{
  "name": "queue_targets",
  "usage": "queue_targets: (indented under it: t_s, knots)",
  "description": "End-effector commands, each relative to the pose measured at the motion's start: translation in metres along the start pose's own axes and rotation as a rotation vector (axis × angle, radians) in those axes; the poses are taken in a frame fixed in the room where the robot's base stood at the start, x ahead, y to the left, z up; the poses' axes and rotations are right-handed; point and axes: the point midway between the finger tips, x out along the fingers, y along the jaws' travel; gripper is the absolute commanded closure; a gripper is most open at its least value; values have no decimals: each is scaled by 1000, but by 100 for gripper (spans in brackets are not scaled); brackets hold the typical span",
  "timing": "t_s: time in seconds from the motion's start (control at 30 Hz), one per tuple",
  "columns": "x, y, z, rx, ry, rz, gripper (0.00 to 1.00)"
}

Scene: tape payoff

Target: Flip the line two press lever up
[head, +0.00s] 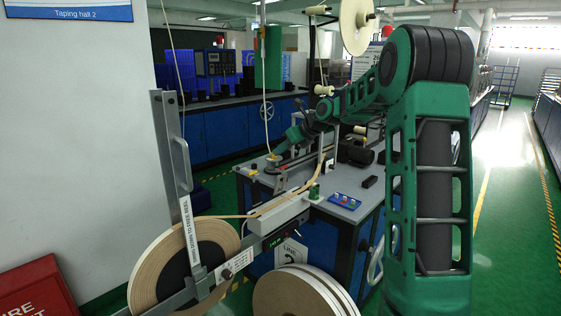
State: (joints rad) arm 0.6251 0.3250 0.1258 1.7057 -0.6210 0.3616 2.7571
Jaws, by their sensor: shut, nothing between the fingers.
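A grey press lever (188,225) with a long slotted handle stands nearly upright, leaning a little left, at the left by the wall. Its lower end is at the front of a tape reel (150,268); lettering on it seems to end in "free reel". The bench (348,216) to its right carries a "line" sign (291,252) whose number looks like 2. My gripper (272,167) is small in view, over the far left part of the bench top, well apart from the lever's handle. Its fingers are shut and look empty; their tips are hard to make out.
A grey bar unit (278,213) with tape runs along the bench's front. A blue button panel (345,201) and a black block (370,182) lie on the bench. More reels (300,292) stand in front. A red fire box (38,292) is lower left. The right aisle is clear.

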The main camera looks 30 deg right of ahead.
Motion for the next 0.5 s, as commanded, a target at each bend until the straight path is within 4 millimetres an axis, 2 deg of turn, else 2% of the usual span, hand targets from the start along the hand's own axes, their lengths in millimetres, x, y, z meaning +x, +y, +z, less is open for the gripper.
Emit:
queue_targets:
  t_s: [0.1, 0.23, 0.5]
  knots:
    - [-9, -1, 22, -2, -2, -3, 100]
    - [-15, 0, 40, -2, -2, -1, 100]
    - [-22, 1, 55, 0, 0, -1, 100]
